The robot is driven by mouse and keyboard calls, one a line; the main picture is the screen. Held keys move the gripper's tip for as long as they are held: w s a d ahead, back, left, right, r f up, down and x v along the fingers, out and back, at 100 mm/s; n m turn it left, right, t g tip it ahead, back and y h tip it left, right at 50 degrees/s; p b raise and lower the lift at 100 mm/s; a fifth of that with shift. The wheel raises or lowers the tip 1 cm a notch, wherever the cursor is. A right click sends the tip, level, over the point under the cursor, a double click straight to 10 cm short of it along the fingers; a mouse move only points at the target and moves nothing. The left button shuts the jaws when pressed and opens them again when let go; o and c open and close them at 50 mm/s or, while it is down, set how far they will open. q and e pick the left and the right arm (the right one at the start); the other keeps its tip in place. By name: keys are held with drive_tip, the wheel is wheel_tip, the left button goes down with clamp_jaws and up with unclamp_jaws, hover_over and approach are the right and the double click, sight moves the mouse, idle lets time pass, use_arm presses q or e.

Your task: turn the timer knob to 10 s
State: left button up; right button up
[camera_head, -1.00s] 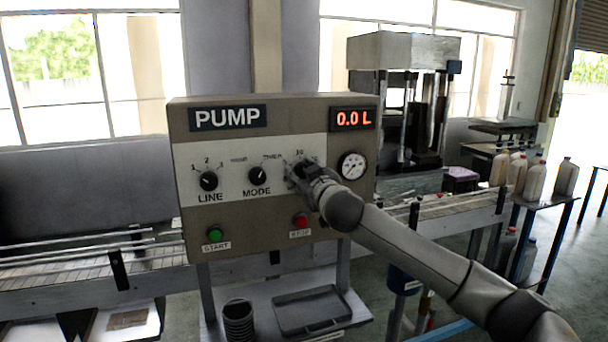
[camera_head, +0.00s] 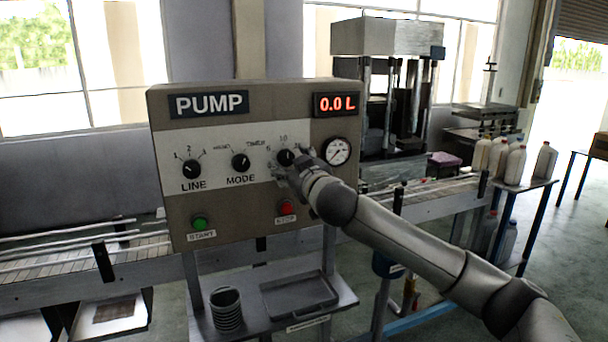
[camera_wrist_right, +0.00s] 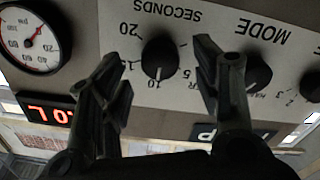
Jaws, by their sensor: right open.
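The black timer knob (camera_head: 286,157) is on the pump panel (camera_head: 265,210), right of the MODE knob (camera_head: 240,162). In the upside-down right wrist view, the timer knob (camera_wrist_right: 160,57) shows with 5, 10, 15, 20 and SECONDS around it. My right gripper (camera_head: 290,172) is at the knob's lower right in the head view. In the wrist view my right gripper (camera_wrist_right: 160,58) is open, one finger on each side of the knob, with visible gaps. My left gripper is not in view.
The LINE knob (camera_head: 191,169), green start button (camera_head: 199,223), red stop button (camera_head: 287,207) and pressure gauge (camera_head: 337,151) share the panel. The display (camera_head: 335,104) reads 0.0 L. A shelf below holds a ribbed cup (camera_head: 226,309) and a tray (camera_head: 299,295).

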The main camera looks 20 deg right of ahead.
drive_tip(key=s, duration=0.9)
drive_tip(key=shift+d, duration=0.2)
drive_tip(key=shift+w, duration=0.1)
